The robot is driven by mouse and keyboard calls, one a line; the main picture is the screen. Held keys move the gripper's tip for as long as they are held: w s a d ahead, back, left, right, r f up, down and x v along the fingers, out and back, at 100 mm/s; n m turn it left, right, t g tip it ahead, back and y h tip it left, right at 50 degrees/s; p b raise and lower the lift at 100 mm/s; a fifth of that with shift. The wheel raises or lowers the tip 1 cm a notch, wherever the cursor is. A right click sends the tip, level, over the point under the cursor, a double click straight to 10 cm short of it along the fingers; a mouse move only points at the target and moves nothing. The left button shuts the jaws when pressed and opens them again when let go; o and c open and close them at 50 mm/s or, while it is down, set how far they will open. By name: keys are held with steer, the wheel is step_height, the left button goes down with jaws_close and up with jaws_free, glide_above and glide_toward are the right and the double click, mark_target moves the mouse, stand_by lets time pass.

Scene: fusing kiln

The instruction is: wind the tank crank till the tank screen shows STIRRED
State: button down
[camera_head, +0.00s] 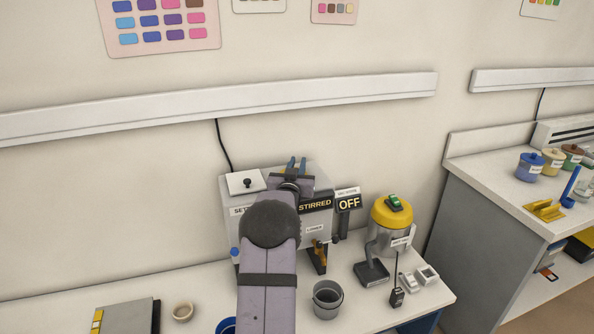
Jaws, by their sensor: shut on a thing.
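The tank (230,222) is a light grey box standing on the bench against the wall. Its dark screen (315,204) shows STIRRED in pale letters, with its left end close to my arm.
A white plate with a black knob (248,183) is on the tank's top left. A dark sign reading OFF (349,203) is at its right.

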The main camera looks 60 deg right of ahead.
steer(key=shift+r+m+g+h, duration=0.2)
steer(key=shift+m+g, duration=0.25)
steer(key=shift+g, duration=0.15)
steer(key=shift+r+m+g+h, duration=0.2)
steer(key=shift+m+g, duration=0.25)
steer(key=shift+g, duration=0.15)
steer(key=shift+f+m+g+p, duration=0.1)
steer(key=shift+m+g+p, duration=0.2)
steer(key=shift+g+p, duration=0.15)
steer(key=shift+s, duration=0.1)
steer(key=c, duration=1.6)
jaws_free()
steer(key=shift+a+f, duration=0.1)
steer(key=shift+c, duration=0.2)
steer(key=shift+f, duration=0.15)
steer(key=shift+a, duration=0.1)
